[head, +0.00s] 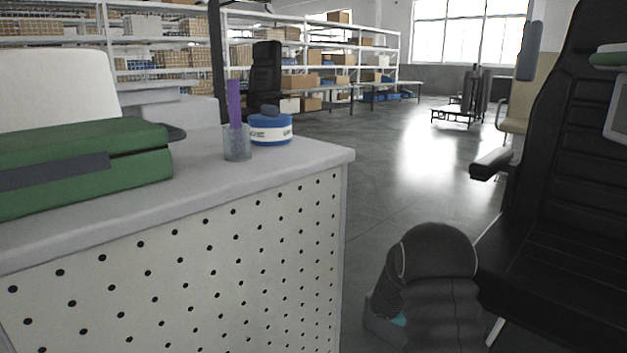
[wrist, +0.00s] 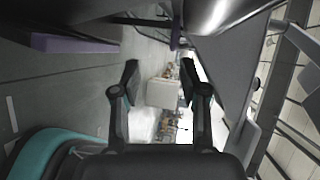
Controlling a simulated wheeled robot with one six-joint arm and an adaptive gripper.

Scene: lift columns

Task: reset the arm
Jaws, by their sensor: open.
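My gripper (wrist: 158,82) shows in the wrist view with its two dark fingers apart and nothing between them. It points out over open space, with a blurred pale box-like shape and shelving far beyond the fingertips. In the head view a dark rounded part of my arm stands at the lower right, beside the desk and in front of a black chair. My gripper itself cannot be made out in the head view.
A grey-topped desk (head: 215,185) with a perforated front fills the left. On it are a green case (head: 90,160), a cup (head: 237,143) with a purple stick and a blue-white container (head: 271,128). A black chair (head: 560,200) stands close at right. Floor (head: 400,170) between is clear.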

